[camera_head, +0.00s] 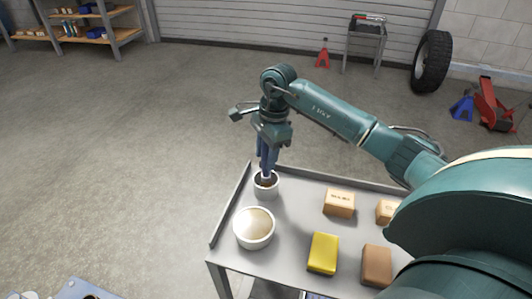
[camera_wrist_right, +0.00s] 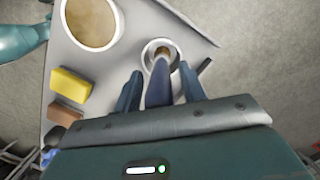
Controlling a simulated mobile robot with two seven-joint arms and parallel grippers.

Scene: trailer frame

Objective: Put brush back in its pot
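The small white pot (camera_head: 266,191) stands near the left rim of the grey table; it also shows in the right wrist view (camera_wrist_right: 147,50). The brush (camera_wrist_right: 158,85) has a dark blue handle and a pale lower part, and its lower end is in the pot's mouth. My right gripper (camera_head: 266,160) is above the pot, pointing down. In the right wrist view its two fingers (camera_wrist_right: 160,92) stand on either side of the handle, with a visible gap on each side. The bristles are hidden. My left gripper is not in view.
A larger pale bowl (camera_head: 254,241) stands close to the pot on the grey table (camera_head: 290,205). A yellow sponge-like block (camera_head: 323,253), a brown block (camera_head: 376,265) and a small cardboard box (camera_head: 339,204) lie to the right. The table has raised rims.

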